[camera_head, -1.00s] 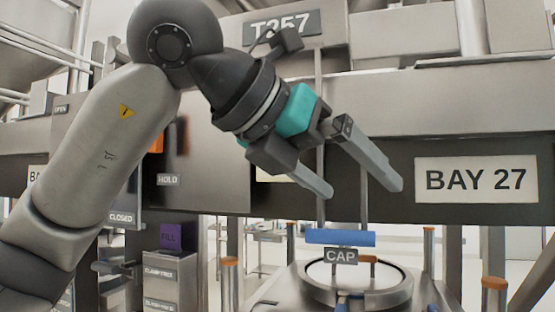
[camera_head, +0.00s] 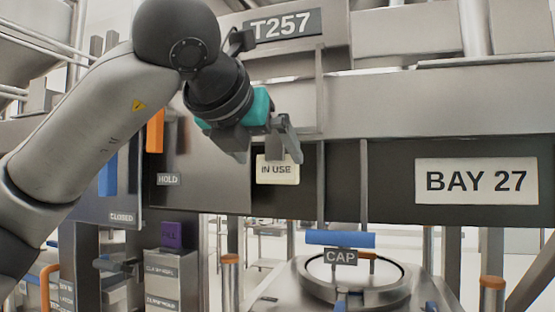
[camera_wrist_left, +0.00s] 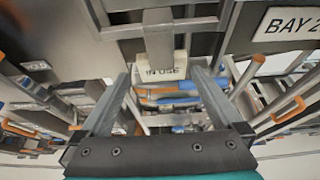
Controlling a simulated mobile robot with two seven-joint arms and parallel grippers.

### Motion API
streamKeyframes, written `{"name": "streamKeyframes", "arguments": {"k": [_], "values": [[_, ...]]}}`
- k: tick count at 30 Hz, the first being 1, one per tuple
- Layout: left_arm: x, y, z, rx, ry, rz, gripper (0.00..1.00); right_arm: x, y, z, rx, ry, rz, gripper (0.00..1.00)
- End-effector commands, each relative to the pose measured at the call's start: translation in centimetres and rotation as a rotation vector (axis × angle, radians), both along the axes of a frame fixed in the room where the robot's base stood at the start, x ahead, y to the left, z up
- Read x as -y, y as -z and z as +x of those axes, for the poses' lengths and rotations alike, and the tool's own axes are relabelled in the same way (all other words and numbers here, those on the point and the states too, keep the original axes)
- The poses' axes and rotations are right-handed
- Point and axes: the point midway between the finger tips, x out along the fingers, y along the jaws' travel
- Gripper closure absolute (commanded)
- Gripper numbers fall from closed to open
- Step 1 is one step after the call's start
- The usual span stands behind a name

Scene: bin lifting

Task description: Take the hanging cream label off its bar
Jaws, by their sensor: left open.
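The cream label (camera_head: 277,172) reading "IN USE" hangs upright against the dark panel below the T257 sign. In the left wrist view the label (camera_wrist_left: 163,71) shows between the two fingertips, below a grey upright piece. My left gripper (camera_head: 270,150) is open and empty. In the head view it is right at the label, with one finger overlapping the label's upper right edge. In the wrist view its fingers (camera_wrist_left: 161,78) stand apart on either side of the label. I cannot tell whether they touch it. The label's bar is not clearly visible. My right gripper is not in view.
A HOLD tag (camera_head: 168,180) sits left of the label. The BAY 27 sign (camera_head: 476,181) is at right. A blue bar (camera_head: 340,239) with a CAP tag hangs lower right, above a round lid (camera_head: 357,281). An orange piece (camera_head: 155,131) is near my left arm.

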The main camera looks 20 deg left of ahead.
Motion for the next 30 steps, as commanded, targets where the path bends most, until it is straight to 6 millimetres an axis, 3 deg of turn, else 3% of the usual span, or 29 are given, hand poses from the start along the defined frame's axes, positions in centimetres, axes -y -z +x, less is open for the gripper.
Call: {"name": "streamKeyframes", "arguments": {"k": [5, 14, 22, 30], "values": [[0.1, 0.5, 1.0, -0.002, 0.000, 0.000, 0.00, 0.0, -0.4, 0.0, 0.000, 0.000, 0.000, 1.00], [0.5, 2.2, 4.7, -0.003, 0.001, 0.000, 0.00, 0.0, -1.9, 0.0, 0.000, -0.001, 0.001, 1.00], [0.5, 2.4, 5.2, 0.001, 0.002, 0.000, 0.00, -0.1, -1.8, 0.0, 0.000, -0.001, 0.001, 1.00], [0.5, 2.4, 5.1, 0.001, 0.002, 0.000, 0.28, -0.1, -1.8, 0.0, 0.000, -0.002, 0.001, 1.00]]}}
